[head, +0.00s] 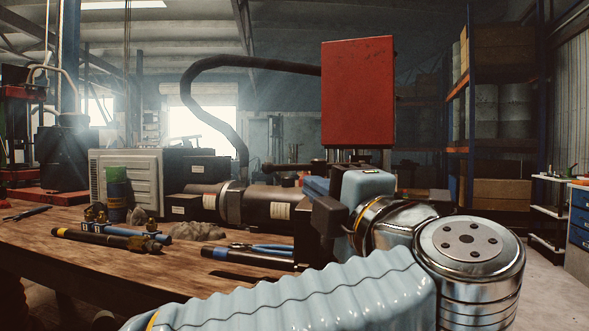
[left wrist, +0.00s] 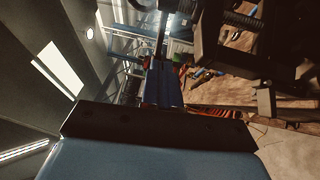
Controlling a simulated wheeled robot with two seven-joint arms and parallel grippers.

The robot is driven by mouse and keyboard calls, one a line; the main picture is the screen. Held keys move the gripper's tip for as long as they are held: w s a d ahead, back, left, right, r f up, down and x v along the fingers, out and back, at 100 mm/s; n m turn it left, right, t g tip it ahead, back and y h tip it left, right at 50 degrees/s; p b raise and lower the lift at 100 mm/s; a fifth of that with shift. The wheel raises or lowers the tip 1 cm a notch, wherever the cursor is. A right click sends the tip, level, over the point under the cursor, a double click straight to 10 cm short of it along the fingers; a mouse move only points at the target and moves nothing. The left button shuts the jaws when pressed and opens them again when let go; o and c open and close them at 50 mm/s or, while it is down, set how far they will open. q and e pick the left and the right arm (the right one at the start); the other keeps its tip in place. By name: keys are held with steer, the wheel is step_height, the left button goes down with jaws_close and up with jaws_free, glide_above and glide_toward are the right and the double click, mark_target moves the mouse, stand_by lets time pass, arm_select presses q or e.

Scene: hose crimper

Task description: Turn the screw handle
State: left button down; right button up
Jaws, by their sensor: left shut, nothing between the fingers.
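My left gripper (head: 317,187) is in the middle of the head view, close beside the dark machine on the bench. It is shut and holds nothing. In the left wrist view its narrow blue fingers (left wrist: 163,85) lie together beyond a dark crossbar. A thin dark bar with a knob at its left end, perhaps the screw handle (head: 285,167), sticks out left below the red box. I cannot tell whether my gripper touches it. My gripper and arm cover part of the machine. My right gripper is not in view.
The red box (head: 357,92) stands above the machine, with a black hose (head: 200,75) arching left. A dark cylinder (head: 268,205) lies on the wooden bench (head: 40,230). Pliers (head: 262,248), a blue-and-black tool (head: 115,238) and a grey rag (head: 197,231) lie in front.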

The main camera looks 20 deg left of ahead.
mark_target(287, 169)
arm_select(q)
steer(key=p+x, duration=0.1)
steer(key=x, duration=0.6)
steer(key=shift+w+a, duration=0.1)
